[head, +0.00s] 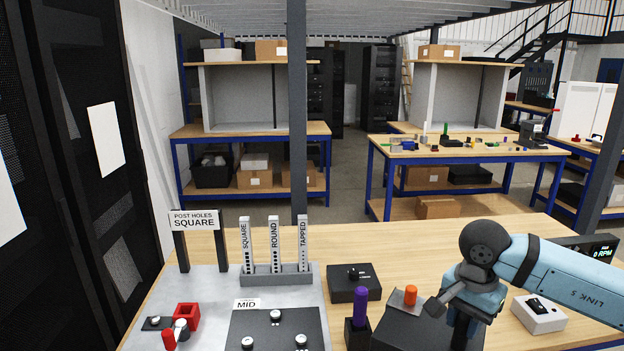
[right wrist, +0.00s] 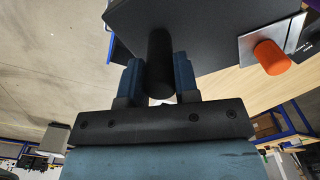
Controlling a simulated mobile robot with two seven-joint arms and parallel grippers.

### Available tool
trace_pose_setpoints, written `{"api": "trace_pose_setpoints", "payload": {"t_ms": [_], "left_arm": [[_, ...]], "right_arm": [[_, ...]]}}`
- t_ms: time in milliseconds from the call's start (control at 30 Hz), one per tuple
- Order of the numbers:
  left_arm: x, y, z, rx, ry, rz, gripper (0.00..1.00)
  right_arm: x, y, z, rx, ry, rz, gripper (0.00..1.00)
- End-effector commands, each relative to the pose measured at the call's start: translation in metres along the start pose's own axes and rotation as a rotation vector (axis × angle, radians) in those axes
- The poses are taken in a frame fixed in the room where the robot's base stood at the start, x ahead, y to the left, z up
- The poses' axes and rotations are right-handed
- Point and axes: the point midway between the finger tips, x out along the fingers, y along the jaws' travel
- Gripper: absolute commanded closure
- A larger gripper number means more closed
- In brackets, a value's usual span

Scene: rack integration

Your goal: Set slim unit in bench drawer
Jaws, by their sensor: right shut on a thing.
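My right gripper (right wrist: 159,72) is shut on a black cylindrical handle (right wrist: 160,50) in the right wrist view. The handle stands against a dark box (right wrist: 215,22), and I cannot tell how they join. In the head view the dark box (head: 400,332) is at the bottom, right of centre, partly behind my right gripper. An orange knob (head: 410,294) on a metal plate sits at its edge; it also shows in the right wrist view (right wrist: 270,57). I cannot tell whether this box is the slim unit or part of the drawer. My left gripper is out of view.
A purple-handled tool (head: 360,306) stands upright in a black holder left of the dark box. A black box (head: 354,283) lies behind it, and a white switch box (head: 539,313) is to the right. A fixture board (head: 205,290) fills the left. Bare wood (head: 390,238) lies behind.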

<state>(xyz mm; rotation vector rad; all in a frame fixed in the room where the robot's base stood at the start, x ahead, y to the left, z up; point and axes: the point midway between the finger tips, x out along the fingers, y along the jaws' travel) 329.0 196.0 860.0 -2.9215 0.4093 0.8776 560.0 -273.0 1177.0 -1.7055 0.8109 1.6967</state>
Motion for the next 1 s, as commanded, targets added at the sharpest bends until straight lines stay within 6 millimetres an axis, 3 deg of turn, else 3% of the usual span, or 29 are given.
{"api": "trace_pose_setpoints", "payload": {"t_ms": [200,433,633,1000], "left_arm": [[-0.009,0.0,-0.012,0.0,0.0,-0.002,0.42],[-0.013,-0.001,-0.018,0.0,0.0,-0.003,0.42],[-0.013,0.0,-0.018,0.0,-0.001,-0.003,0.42],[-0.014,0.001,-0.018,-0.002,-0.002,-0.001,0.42]], "right_arm": [[-0.001,-0.003,0.019,-0.44,-0.002,-0.008,1.0],[0.003,-0.004,0.033,-0.762,-0.004,-0.013,1.0],[0.005,-0.004,0.037,-0.873,-0.004,-0.015,1.0],[0.005,-0.004,0.037,-0.88,-0.004,-0.014,1.0]]}}
